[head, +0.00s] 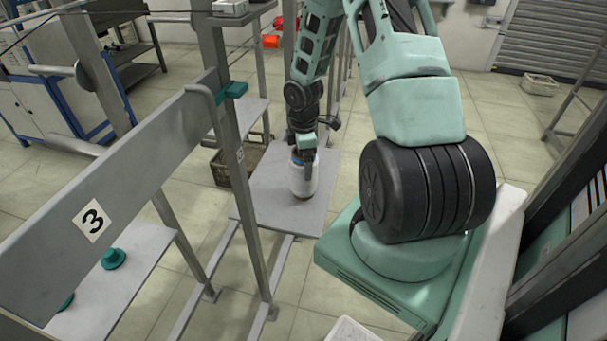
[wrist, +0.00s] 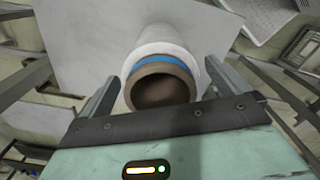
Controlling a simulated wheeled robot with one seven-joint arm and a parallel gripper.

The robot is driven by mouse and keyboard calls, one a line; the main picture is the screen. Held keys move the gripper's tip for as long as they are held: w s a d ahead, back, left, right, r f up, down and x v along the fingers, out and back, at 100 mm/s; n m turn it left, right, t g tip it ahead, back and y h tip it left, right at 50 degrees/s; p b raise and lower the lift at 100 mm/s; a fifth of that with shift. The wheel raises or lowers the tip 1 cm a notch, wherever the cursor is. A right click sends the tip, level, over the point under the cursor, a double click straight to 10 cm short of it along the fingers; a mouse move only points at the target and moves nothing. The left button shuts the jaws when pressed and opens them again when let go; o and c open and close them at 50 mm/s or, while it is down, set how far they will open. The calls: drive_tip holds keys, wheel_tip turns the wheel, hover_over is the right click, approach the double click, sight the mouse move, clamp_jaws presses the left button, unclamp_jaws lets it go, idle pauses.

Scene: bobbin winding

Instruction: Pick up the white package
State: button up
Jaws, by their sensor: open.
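The white package (head: 303,178) is a white cylinder standing upright on a grey shelf plate (head: 264,201). In the wrist view the white package (wrist: 160,48) shows a blue band near its top and a brown, hollow-looking end facing the camera. My gripper (head: 303,152) is at the top of the package in the head view. In the wrist view my gripper (wrist: 162,92) is open, with one finger on each side of the package's end. I cannot tell whether either finger touches it.
A teal knob (head: 113,258) sits on the nearer shelf. A white crate (head: 540,84) lies far right.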

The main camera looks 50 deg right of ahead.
drive_tip(key=shift+f, duration=0.8)
drive_tip(key=c, duration=1.1)
drive_tip(key=shift+r, duration=0.1)
